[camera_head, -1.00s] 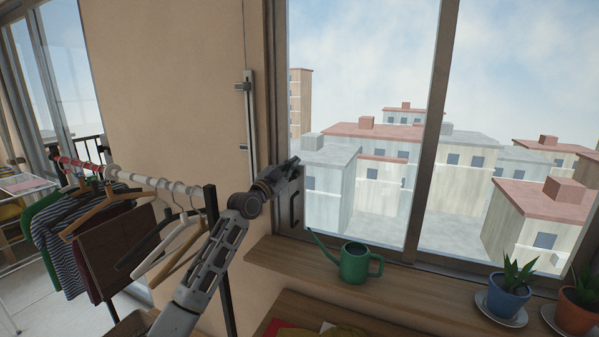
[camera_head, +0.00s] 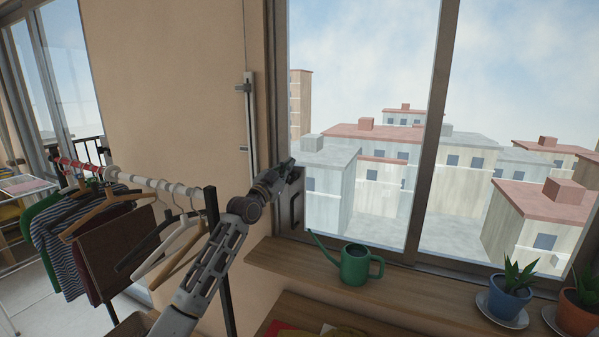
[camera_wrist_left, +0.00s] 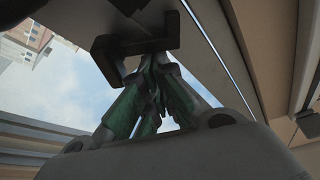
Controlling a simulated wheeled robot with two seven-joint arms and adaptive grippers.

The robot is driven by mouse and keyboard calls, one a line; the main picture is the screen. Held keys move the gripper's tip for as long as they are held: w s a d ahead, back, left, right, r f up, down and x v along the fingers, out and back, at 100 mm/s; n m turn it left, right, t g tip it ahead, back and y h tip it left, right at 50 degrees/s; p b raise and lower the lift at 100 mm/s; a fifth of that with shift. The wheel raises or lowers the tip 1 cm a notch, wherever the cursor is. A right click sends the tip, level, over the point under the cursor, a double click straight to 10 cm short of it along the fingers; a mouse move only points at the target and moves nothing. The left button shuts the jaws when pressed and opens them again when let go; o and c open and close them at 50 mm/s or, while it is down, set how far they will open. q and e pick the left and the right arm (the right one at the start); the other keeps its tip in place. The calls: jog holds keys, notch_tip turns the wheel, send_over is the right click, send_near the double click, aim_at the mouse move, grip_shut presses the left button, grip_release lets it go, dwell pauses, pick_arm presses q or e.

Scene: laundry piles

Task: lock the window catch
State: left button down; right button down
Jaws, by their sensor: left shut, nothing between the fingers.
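My left gripper (camera_head: 287,163) is at the left side frame of the window (camera_head: 360,75) in the head view, its fingertips against or just in front of the frame. In the left wrist view its green-padded fingers (camera_wrist_left: 155,65) are shut together with nothing between them. Their tips are right beside a dark brown bracket-shaped piece (camera_wrist_left: 138,40) on the frame, which looks like the catch; I cannot tell whether they touch it. In the head view the gripper hides that spot. A dark pull handle (camera_head: 295,209) shows on the frame just below. My right gripper is not in view.
A green watering can (camera_head: 355,264) stands on the wooden sill (camera_head: 400,300) below the gripper. Plants in a blue pot (camera_head: 508,303) and an orange pot (camera_head: 577,312) stand to the right. A clothes rail (camera_head: 140,180) with hangers is left of my arm.

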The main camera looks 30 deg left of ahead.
aim_at(292, 151)
pick_arm(q)
jog(key=shift+a+n, duration=0.25)
jog(key=shift+n, duration=0.45)
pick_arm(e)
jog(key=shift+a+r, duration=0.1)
pick_arm(q)
jog(key=shift+a+f+p, duration=0.2)
jog(key=shift+a+p, duration=0.05)
jog(key=shift+p, duration=0.05)
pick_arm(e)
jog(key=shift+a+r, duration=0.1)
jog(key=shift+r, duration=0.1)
pick_arm(q)
jog(key=shift+a+f+n+y, duration=0.1)
jog(key=shift+a+n+y, duration=0.05)
jog(key=shift+n+y, duration=0.3)
jog(key=shift+a+f+n+y, duration=0.1)
jog(key=shift+n+y, duration=0.15)
jog(key=shift+n, duration=0.3)
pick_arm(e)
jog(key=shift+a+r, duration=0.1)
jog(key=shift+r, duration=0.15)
pick_arm(q)
jog(key=shift+r+p, duration=0.2)
jog(key=shift+p, duration=0.2)
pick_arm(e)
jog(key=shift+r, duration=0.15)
